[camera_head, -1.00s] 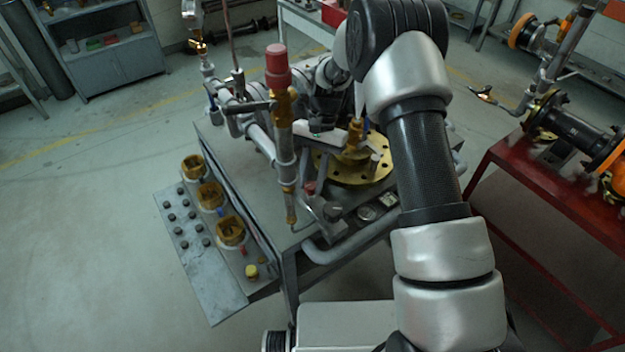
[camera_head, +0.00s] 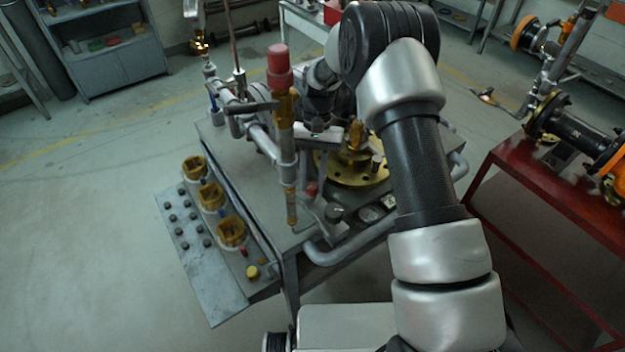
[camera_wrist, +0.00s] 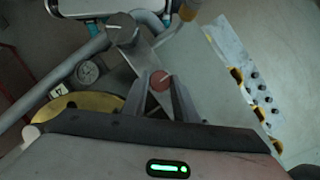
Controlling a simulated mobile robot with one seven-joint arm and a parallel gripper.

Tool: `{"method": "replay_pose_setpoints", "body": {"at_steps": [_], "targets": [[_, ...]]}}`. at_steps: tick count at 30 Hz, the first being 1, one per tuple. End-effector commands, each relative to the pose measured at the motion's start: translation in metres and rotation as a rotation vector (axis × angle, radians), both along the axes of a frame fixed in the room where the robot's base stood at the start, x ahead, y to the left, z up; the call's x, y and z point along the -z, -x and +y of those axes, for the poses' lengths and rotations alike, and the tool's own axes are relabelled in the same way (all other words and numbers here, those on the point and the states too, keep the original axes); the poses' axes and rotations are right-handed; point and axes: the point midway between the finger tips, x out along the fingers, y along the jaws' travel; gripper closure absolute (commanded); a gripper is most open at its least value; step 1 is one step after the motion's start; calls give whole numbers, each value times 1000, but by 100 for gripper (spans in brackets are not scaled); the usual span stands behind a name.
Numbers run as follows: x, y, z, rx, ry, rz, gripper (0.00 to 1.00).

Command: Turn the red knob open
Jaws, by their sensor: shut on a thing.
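The small red knob (camera_head: 311,190) sits on a grey bracket at the near edge of the valve bench, left of a grey knob (camera_head: 334,212). In the wrist view the red knob (camera_wrist: 160,81) shows its round face with a pale line across it, between my two fingertips. My gripper (camera_wrist: 161,92) is shut on it, one finger on each side. In the head view my gripper (camera_head: 312,180) points down at the knob, and its fingers partly hide the bracket. The grey knob (camera_wrist: 122,30) also shows in the wrist view.
A vertical pipe with a large red cap (camera_head: 279,66) stands just left of my gripper. A brass flange (camera_head: 352,172) and gauges (camera_head: 370,214) lie to the right. A grey pipe rail (camera_head: 345,248) runs along the bench's near edge. A red table (camera_head: 540,190) stands at right.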

Motion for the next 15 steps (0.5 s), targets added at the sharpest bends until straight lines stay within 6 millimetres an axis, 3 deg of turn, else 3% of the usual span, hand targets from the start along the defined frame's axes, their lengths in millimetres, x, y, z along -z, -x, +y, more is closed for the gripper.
{"method": "replay_pose_setpoints", "body": {"at_steps": [1, 4, 15], "targets": [[0, 0, 0, -1, 0, -1, 69], [0, 0, 0, -1, 0, -1, 55], [-5, -3, 0, 0, -1, -1, 55]]}}
